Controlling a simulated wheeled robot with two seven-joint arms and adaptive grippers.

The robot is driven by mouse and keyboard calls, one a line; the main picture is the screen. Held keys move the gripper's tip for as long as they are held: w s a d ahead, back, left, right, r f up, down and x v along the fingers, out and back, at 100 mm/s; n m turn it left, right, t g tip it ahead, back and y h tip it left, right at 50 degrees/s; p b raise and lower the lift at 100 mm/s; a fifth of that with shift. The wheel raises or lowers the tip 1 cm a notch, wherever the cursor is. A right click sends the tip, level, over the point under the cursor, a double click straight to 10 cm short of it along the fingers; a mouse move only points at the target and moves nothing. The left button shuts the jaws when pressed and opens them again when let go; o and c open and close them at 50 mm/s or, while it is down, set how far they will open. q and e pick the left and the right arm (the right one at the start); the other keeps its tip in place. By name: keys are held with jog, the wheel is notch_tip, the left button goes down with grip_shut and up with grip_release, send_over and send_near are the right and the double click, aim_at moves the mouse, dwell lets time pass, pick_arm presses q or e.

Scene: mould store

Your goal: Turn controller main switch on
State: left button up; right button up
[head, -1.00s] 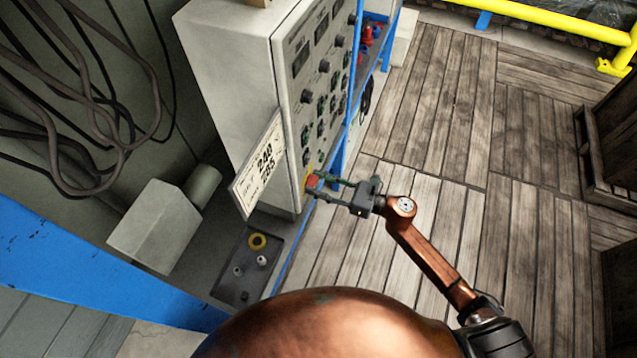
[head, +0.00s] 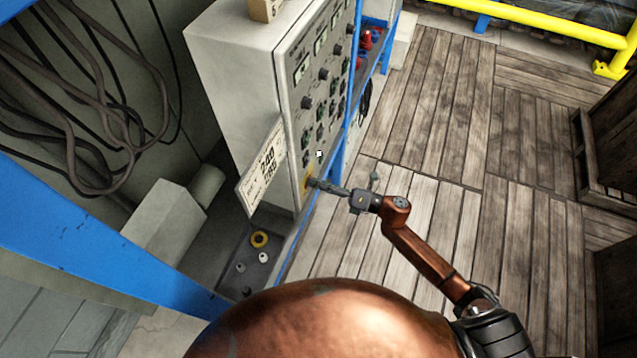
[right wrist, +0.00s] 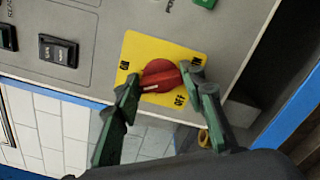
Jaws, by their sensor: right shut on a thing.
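The controller (head: 235,90) is a pale cabinet with a panel of dials and small switches. Its main switch, a red rotary knob (right wrist: 160,75) on a yellow plate (right wrist: 190,50), shows in the right wrist view. A pale mark shows on the knob's lower left edge; the small labels on the plate are hard to read. My right gripper (head: 314,183) is at the panel's low corner, its green fingers closed on the knob's two sides, also in the right wrist view (right wrist: 161,78). In the head view the fingers hide the knob. My left gripper is not in view.
A hanging label card (head: 262,168) is just left of the switch. A blue frame post (head: 345,130) runs beside the panel. A tray with a yellow ring (head: 260,239) lies below. The plank floor (head: 440,150) on the right is open.

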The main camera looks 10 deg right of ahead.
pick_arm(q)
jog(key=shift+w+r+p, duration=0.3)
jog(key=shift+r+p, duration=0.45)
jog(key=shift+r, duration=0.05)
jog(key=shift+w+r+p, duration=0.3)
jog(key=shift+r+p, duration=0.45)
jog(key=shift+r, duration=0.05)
pick_arm(e)
jog(key=shift+m, duration=3.2)
jog(key=shift+f, duration=0.1)
jog(key=o, duration=1.2)
jog(key=shift+c, duration=0.2)
jog(key=v, duration=1.2)
